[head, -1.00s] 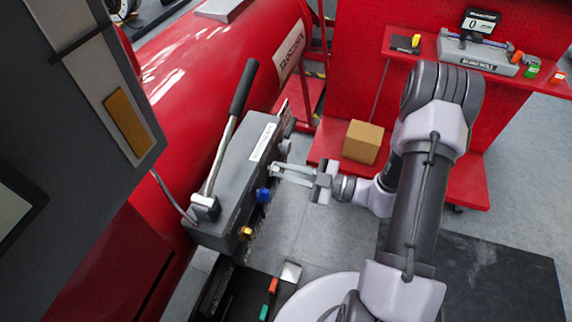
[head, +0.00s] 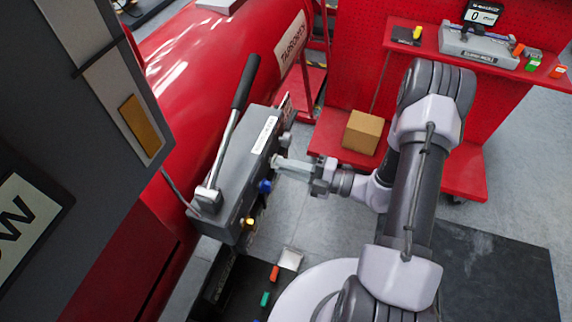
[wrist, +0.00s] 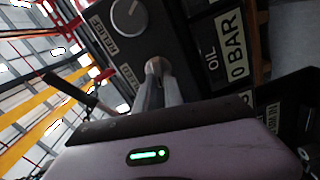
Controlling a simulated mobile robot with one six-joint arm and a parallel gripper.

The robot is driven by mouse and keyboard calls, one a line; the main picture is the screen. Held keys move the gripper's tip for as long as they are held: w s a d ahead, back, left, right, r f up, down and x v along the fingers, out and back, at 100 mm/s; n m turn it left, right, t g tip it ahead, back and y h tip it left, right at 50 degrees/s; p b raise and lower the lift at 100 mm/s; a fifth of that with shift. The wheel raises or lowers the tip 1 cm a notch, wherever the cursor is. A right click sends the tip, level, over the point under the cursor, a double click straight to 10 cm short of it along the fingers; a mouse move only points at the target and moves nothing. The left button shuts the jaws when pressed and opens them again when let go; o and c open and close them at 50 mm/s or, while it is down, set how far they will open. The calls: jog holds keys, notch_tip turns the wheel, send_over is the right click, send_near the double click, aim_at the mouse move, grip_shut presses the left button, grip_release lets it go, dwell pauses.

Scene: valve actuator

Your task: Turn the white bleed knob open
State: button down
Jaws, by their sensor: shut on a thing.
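The grey valve block (head: 240,165) stands at the middle left in the head view, with knobs along its right side. My gripper (head: 277,162) reaches it from the right. In the wrist view my gripper (wrist: 160,80) has both fingers close together on the small pale bleed knob (wrist: 153,66). The fingers hide most of that knob, so how far it is turned cannot be told. The larger grey relief knob (wrist: 130,18) sits above it in the wrist view.
A blue knob (head: 264,186) and a yellow knob (head: 248,223) are near my fingers on the block. A long black-handled lever (head: 245,82) rises from it. A cardboard box (head: 363,132) sits on the red stand behind. The floor between is clear.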

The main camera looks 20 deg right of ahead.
jog(key=shift+n, duration=0.6)
jog(key=shift+f+n, duration=0.1)
jog(key=shift+n, duration=0.2)
jog(key=c, duration=1.4)
grip_release()
jog(key=shift+c, duration=0.2)
jog(key=shift+d, duration=0.1)
jog(key=p+v, duration=0.2)
jog(key=v, duration=1.5)
jog(key=shift+s+p, duration=0.15)
jog(key=shift+p, duration=0.2)
